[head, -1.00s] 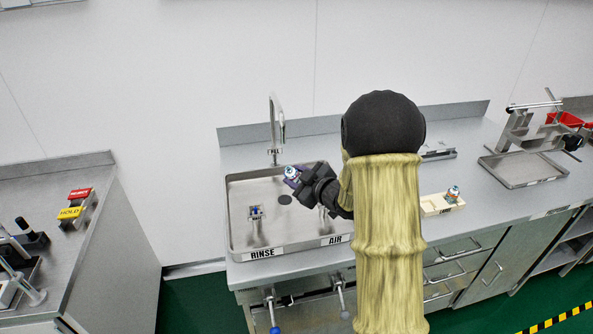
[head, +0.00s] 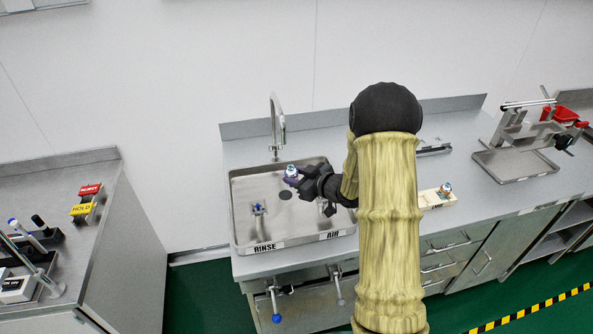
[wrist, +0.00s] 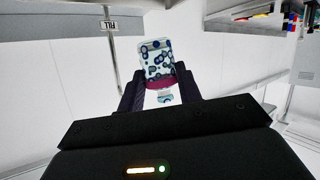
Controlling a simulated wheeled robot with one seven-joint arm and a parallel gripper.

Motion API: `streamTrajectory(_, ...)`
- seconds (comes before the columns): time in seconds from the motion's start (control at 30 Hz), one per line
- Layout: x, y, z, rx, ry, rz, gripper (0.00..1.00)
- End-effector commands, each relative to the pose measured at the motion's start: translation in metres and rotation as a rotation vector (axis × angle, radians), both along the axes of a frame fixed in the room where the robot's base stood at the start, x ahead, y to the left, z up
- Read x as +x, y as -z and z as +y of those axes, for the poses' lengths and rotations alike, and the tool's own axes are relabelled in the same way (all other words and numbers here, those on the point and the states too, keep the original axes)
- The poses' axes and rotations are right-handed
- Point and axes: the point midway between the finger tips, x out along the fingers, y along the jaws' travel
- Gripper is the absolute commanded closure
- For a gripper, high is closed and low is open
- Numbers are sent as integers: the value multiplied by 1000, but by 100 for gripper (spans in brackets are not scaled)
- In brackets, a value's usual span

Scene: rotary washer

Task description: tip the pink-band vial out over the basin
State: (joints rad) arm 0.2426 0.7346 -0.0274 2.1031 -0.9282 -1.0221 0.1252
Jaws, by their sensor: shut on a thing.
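My gripper (head: 305,184) is over the basin (head: 240,228), right of the round drain (head: 285,195). It is shut on the pink-band vial (head: 291,171), which also shows between the fingers in the wrist view (wrist: 158,60). There the vial is clear with blue dots, with the pink band (wrist: 160,85) near the fingertips and a narrower pale end below it. The fingers hide part of the vial in the head view. I cannot tell its exact tilt or whether anything is still inside.
A tall faucet (head: 276,120) stands behind the basin. A small blue-tipped fixture (head: 258,210) is in the basin by the RINSE label. A cream holder (head: 432,200) with another small vial (head: 446,187) stands right of my arm. The counter's far right holds a metal tray (head: 515,168).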

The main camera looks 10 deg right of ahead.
Motion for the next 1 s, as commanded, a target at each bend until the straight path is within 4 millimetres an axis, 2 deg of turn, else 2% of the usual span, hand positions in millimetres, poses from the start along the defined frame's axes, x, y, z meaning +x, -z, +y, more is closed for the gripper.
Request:
streamTrajectory(0.4, 0, -5, -1, 94, 1, 94, 88)
streamTrajectory(1.0, 0, -2, 0, 98, 0, 98, 88)
